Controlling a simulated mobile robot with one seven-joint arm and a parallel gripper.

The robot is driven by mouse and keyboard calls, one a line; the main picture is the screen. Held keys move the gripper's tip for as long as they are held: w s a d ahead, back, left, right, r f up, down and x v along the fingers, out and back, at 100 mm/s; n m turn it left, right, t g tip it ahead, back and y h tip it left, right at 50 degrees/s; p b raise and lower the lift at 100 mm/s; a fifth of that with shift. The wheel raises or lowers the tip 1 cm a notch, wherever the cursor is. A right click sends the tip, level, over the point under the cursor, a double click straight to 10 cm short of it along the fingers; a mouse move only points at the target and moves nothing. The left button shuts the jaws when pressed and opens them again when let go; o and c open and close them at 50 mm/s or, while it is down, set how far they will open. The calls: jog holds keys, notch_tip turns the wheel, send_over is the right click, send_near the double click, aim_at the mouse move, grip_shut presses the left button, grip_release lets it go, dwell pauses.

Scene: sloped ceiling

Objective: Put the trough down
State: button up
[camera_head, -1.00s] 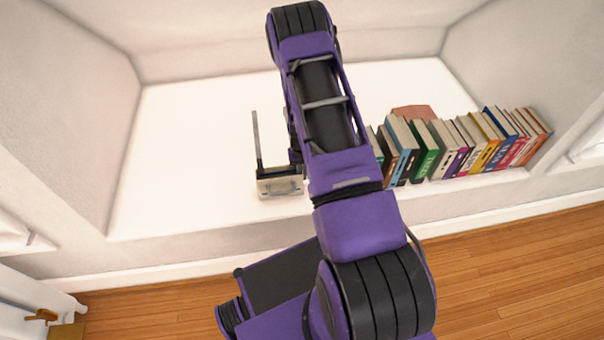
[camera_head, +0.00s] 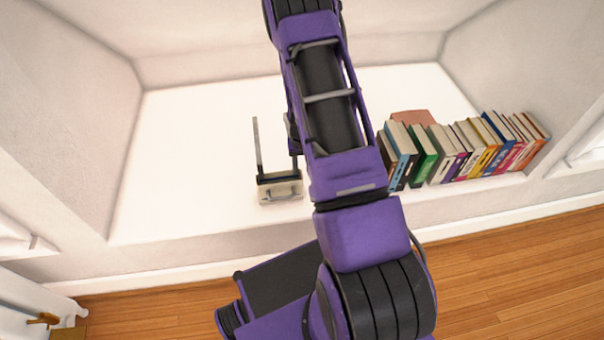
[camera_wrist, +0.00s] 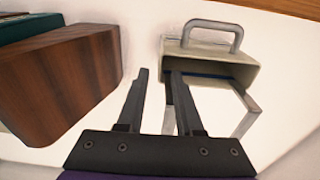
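The trough appears to be the small beige box-like piece (camera_head: 281,190) with a grey handle and two long grey side bars. It rests on the white ledge, left of my arm in the head view. In the wrist view the trough (camera_wrist: 215,65) is at the upper right, handle at the top, bars reaching toward me. My gripper (camera_wrist: 160,72) is open, with a gap between its two dark fingertips. The right finger overlaps the trough's left edge in the picture, and part of a bar shows between the fingers; contact cannot be told. In the head view my arm mostly hides the gripper.
A row of upright books (camera_head: 465,148) stands on the ledge (camera_head: 190,160) to the right. A brown wooden-looking block (camera_wrist: 65,80) is close on the left in the wrist view. The ledge left of the trough is clear. Its front edge drops to a wooden floor (camera_head: 500,260).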

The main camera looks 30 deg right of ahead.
jog(key=r, duration=0.5)
jog(key=shift+s, duration=0.2)
jog(key=shift+w+r, duration=0.1)
